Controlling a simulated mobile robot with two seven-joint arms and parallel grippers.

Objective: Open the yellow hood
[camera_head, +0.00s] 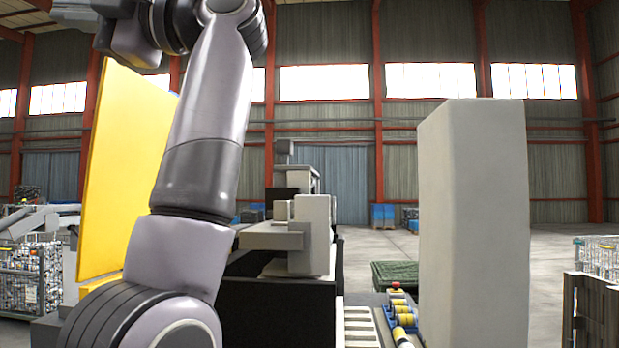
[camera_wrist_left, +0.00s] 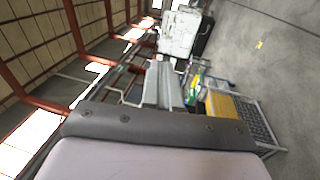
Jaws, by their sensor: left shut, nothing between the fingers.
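The yellow hood (camera_head: 122,165) is a tall flat panel at the left of the head view. It stands steeply upright, its top edge slanting down to the right. My left arm crosses in front of its right part and hides some of it. My left gripper (camera_head: 130,45) is up at the top left, by the hood's upper edge. It is shut with nothing in it; whether it touches the hood cannot be told. The left wrist view shows no clear view of the hood. My right gripper is not in view.
A grey-white block (camera_head: 473,225) stands tall at the right. Machine parts (camera_head: 305,235) stand behind my arm in the middle. Mesh crates stand at the left (camera_head: 30,275) and right edges. The left wrist view shows bare floor (camera_wrist_left: 265,50) and a blue-grey mesh cart (camera_wrist_left: 255,120).

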